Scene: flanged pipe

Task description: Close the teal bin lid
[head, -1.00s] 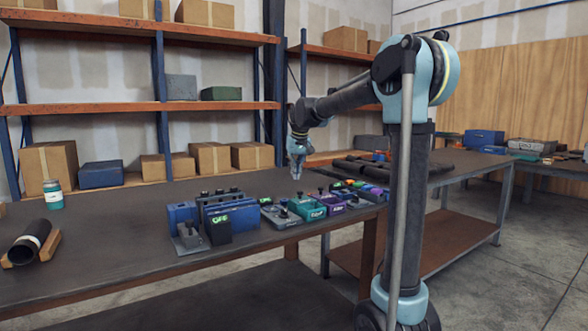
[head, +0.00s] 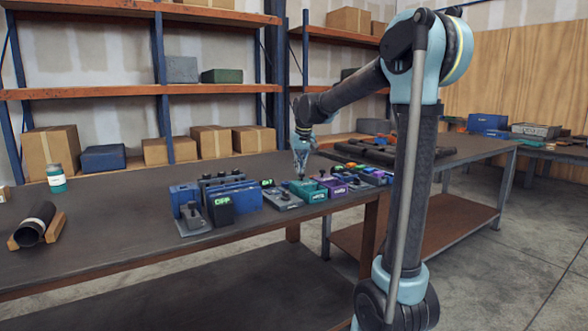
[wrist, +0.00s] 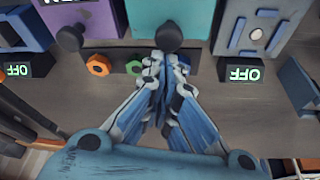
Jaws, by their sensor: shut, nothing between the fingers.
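The teal bin (head: 308,192) sits on the dark workbench (head: 120,222) in a row of coloured boxes. Its teal top (wrist: 190,14) shows at the upper middle of the wrist view, with a black round knob (wrist: 168,37) at its near edge. I cannot tell how far the lid is open. My gripper (head: 301,175) points down above the bench beside the bin, on its far side. In the wrist view my gripper (wrist: 164,66) is shut and empty, its fingertips just short of the knob. I cannot tell whether they touch it.
A purple box (wrist: 95,22) and a grey box (wrist: 255,28) flank the bin closely. A black display reading OFF (wrist: 242,70) and an orange nut (wrist: 98,65) lie near my fingers. A blue box (head: 232,196) stands left; the bench's left middle is clear.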

